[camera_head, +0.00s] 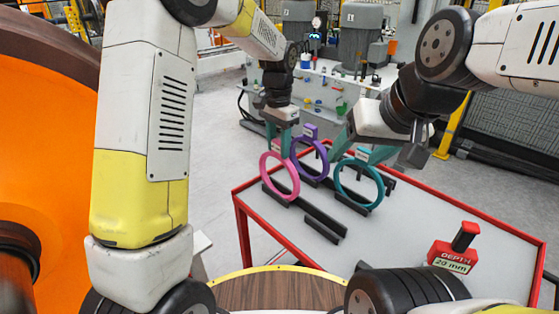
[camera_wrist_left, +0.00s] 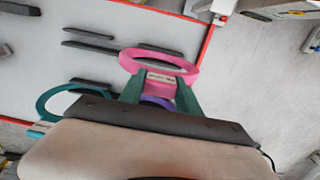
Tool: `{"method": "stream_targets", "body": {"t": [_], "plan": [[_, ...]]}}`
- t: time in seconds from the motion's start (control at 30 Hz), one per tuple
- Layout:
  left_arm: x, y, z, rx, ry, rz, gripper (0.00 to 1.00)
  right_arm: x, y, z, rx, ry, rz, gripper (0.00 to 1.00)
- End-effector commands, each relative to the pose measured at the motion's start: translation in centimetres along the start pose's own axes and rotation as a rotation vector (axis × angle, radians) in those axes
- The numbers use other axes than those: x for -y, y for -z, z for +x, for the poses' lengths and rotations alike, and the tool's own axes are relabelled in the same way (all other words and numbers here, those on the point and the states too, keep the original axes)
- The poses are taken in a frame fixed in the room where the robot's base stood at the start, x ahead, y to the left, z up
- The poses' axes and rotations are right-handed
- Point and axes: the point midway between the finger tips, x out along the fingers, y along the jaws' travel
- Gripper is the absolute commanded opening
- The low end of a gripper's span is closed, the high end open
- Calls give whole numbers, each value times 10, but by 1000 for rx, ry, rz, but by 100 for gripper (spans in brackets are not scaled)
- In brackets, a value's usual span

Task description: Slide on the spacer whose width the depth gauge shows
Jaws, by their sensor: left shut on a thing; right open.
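My left gripper (camera_head: 279,147) is shut on the labelled tab at the top of the pink spacer ring (camera_head: 264,178). The pink ring (camera_wrist_left: 191,73) also shows between the green fingers (camera_wrist_left: 159,92) in the left wrist view. It hangs upright at the black rack bars; I cannot tell whether it touches them. The purple ring (camera_head: 325,167) stands just behind it, the teal ring (camera_head: 378,190) to the right. My right gripper (camera_head: 358,146) is open just above the teal ring. The red depth gauge (camera_head: 453,256) appears to read 20 mm; its small text is hard to read.
The red-edged grey table (camera_head: 430,217) has free room at its middle right. Black rack bars (camera_head: 322,228) lie under the rings. A large orange wheel (camera_head: 50,140) with a brown axle (camera_head: 18,262) fills the left side. A cluttered bench stands behind.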

Motion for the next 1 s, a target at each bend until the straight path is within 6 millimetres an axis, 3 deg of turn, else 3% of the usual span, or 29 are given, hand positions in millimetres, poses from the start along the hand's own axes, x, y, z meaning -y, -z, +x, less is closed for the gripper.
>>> {"method": "stream_targets", "body": {"t": [0.23,1.0], "plan": [[0,0,-6,-2,1,0,0,0,0,0,0,0,0,65],[0,0,-61,-3,1,0,0,0,0,0,0,0,0,65]]}}
